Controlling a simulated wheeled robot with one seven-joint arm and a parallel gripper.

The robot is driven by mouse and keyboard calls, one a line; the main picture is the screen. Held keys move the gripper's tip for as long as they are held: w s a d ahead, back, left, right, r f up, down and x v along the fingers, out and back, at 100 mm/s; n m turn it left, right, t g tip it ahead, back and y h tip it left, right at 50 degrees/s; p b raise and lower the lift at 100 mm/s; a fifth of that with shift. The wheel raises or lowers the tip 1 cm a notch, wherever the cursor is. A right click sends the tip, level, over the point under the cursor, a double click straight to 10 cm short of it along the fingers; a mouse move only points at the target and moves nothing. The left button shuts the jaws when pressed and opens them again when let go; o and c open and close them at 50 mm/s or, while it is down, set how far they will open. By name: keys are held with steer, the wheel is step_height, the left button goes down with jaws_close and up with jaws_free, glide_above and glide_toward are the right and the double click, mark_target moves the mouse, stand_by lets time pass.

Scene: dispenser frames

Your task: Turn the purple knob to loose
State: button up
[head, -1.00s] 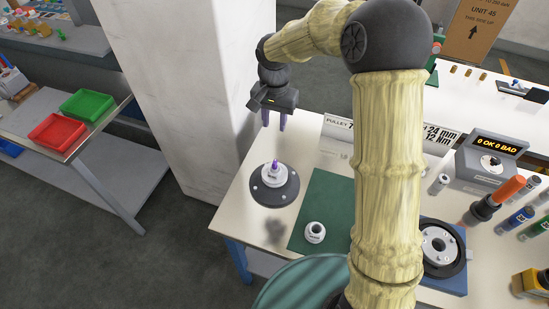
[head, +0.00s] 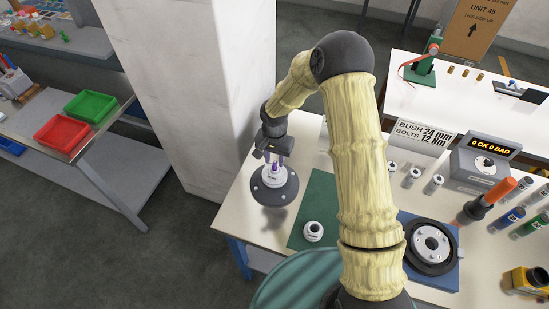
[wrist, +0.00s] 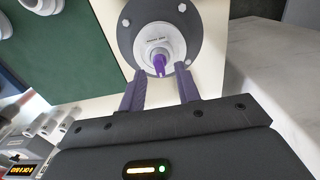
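The purple knob (wrist: 159,65) stands up from the middle of a white hub (wrist: 145,42) in the wrist view. The hub sits on a dark round plate (head: 264,190) with bolts around its rim, near the table's left edge. My gripper (head: 276,162) is above the plate, pointing down. In the wrist view its two purple fingers (wrist: 161,78) are apart, one on each side of the knob, with a gap on both sides. Whether the fingertips are level with the knob is hard to tell. In the head view the fingers partly cover the knob.
A green mat (head: 302,238) with a white ring (head: 313,231) lies right of the plate. A black round fixture on a blue base (head: 440,278) is further right, with a counter box (head: 484,160) behind it. A pale pillar (head: 190,90) stands close behind-left of the plate.

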steer(key=shift+f, duration=0.9)
jaws_close()
